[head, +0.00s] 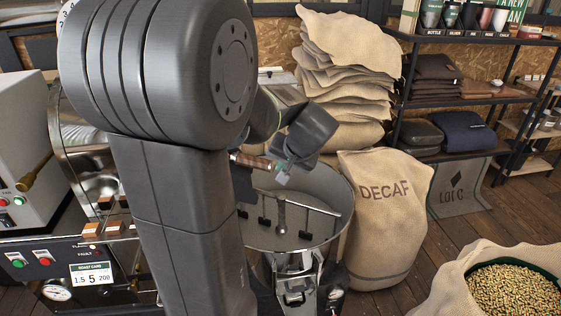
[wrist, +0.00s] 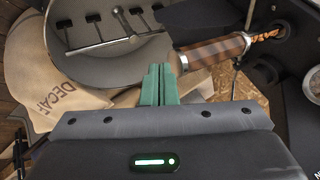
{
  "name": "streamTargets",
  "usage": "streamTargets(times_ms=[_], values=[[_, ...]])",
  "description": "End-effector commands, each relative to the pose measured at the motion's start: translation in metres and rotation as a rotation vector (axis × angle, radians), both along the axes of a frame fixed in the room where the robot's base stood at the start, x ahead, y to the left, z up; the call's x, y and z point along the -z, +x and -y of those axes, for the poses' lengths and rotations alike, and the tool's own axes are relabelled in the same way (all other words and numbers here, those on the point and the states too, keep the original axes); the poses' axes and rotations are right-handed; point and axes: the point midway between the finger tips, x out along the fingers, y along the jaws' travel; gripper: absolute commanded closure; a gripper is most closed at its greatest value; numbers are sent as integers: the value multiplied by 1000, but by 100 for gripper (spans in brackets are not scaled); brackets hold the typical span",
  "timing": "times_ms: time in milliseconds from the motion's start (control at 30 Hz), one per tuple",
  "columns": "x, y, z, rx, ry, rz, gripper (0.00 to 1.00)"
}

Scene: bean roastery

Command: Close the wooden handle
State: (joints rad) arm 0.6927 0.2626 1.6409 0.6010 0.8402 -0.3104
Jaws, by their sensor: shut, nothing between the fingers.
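The wooden handle (head: 250,161) is a short brown grip with metal end caps, beside the rim of the round cooling bin. In the wrist view the handle (wrist: 215,50) lies to the upper right, running right from a point just beside my fingertips. My gripper (head: 281,178) is over the bin in the head view. In the wrist view its green fingers (wrist: 159,72) are pressed together with nothing between them. The fingertips are close to the handle's near end; I cannot tell whether they touch it. My arm hides part of the roaster around the handle in the head view.
The cooling bin (head: 345,207) with stirring arms stands below my gripper. A DECAF sack (head: 384,225) is right of it, and stacked empty sacks (head: 345,75) stand behind. The roaster's control panel (head: 60,262) is at left. An open bean sack (head: 450,285) is at front right.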

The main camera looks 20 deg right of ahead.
Motion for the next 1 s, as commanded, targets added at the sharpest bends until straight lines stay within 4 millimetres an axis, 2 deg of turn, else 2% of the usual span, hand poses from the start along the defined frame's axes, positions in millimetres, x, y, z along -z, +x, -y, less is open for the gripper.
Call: streamTargets(times_ms=[567, 1000], values=[[1, 9, -9, -2, 1, -1, 100], [0, 67, -65, -6, 1, -2, 100]])
